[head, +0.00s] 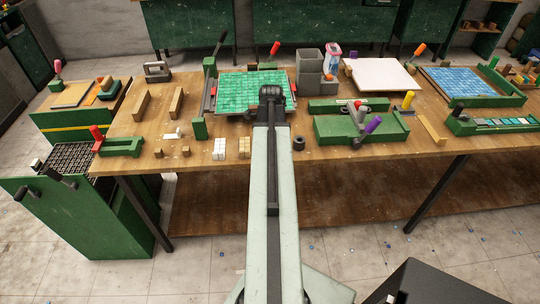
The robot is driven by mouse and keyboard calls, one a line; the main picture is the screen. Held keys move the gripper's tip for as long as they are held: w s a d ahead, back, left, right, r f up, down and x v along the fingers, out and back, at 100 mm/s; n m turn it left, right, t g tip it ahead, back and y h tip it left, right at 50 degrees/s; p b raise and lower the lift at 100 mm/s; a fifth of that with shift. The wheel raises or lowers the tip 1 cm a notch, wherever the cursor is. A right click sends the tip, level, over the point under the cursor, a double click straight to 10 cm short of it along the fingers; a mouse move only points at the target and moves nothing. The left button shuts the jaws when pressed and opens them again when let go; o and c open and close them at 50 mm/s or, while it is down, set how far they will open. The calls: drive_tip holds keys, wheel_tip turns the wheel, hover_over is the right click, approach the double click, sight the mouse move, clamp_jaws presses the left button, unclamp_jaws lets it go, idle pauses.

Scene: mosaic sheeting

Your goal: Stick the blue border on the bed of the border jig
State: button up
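My gripper (270,94) is at the end of my outstretched arm, over the front edge of the green mosaic sheet (240,88) in mid-bench. Its fingers are hidden by its own body, so I cannot tell if it holds anything. A long green holder (462,127) at the right end carries a row of small tiles, bluish among them. A narrow green jig (322,106) lies right of my gripper. I cannot tell which fixture is the border jig. No separate blue border strip can be made out for certain.
A blue mosaic sheet (460,82) lies at the back right. A white board (382,74) and grey bins (309,66) stand at the back. A green fixture (335,130) with coloured handles lies right of my arm. Small blocks (219,149) sit near the front edge.

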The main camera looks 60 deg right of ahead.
drive_tip(key=shift+r, duration=0.1)
clamp_jaws()
idle(1.2)
